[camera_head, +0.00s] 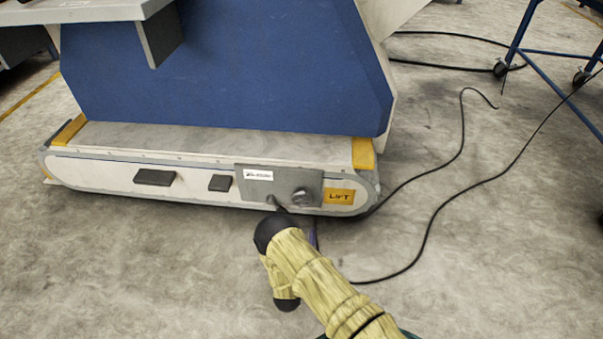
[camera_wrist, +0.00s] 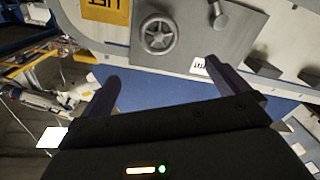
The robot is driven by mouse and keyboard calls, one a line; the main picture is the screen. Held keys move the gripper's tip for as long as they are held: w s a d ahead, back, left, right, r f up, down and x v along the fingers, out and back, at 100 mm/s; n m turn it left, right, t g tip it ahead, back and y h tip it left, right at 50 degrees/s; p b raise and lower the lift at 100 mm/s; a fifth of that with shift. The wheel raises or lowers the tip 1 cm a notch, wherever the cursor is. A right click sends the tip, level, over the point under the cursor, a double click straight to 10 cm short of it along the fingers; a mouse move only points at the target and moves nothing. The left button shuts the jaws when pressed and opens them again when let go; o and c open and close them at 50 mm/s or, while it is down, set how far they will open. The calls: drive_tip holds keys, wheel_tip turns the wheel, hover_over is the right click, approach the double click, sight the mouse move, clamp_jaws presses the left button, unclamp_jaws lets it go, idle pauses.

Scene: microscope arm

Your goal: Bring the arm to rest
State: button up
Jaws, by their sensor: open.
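My arm (camera_head: 310,268), in a yellowish sleeve with black joints, reaches from the bottom of the head view toward the low white base of a blue machine. My gripper (camera_wrist: 165,85) is open in the wrist view, its two dark fingers apart with nothing held between them. Beyond the fingertips are a grey control panel (camera_wrist: 185,52) and a round spoked handwheel (camera_wrist: 157,34). I cannot tell how far they are from the fingers. In the head view the gripper is mostly hidden behind the arm, close in front of the panel (camera_head: 257,188).
The machine base (camera_head: 110,170) carries a yellow LIFT label (camera_head: 339,196), a knob (camera_head: 301,195) and two dark pedals (camera_head: 155,177). A black cable (camera_head: 432,222) curves over the floor to the right. A blue wheeled frame (camera_head: 548,55) stands at the upper right. The front floor is otherwise clear.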

drive_tip(key=w+d+r+m+g+p, duration=0.1)
drive_tip(key=w+r+g+p, duration=0.1)
drive_tip(key=w+r, duration=0.35)
drive_tip(key=w+d+r+m+g+p, duration=0.1)
drive_tip(key=w+r+g+p, duration=0.1)
drive_tip(key=r, duration=0.7)
drive_tip(key=s+d+r+m+g+y+p, duration=0.1)
drive_tip(key=d+r+g+p, duration=0.4)
drive_tip(key=r, duration=0.8)
drive_tip(key=s+d+r+m+g+p, duration=0.1)
drive_tip(key=s+d+r+g+p, duration=0.1)
drive_tip(key=s+d+r, duration=0.45)
drive_tip(key=s+d+r+g+p, duration=0.2)
drive_tip(key=s+d+r, duration=0.1)
drive_tip(key=s+r, duration=0.65)
drive_tip(key=s+d+r+m+g+p, duration=0.15)
drive_tip(key=s+d+r, duration=0.35)
drive_tip(key=s, duration=0.6)
wheel_tip(320, 180, up, 38)
drive_tip(key=p, duration=3.7)
drive_tip(key=shift+w+n+g+p, duration=0.3)
drive_tip(key=shift+n+g, duration=0.15)
drive_tip(key=shift+d+f, duration=0.1)
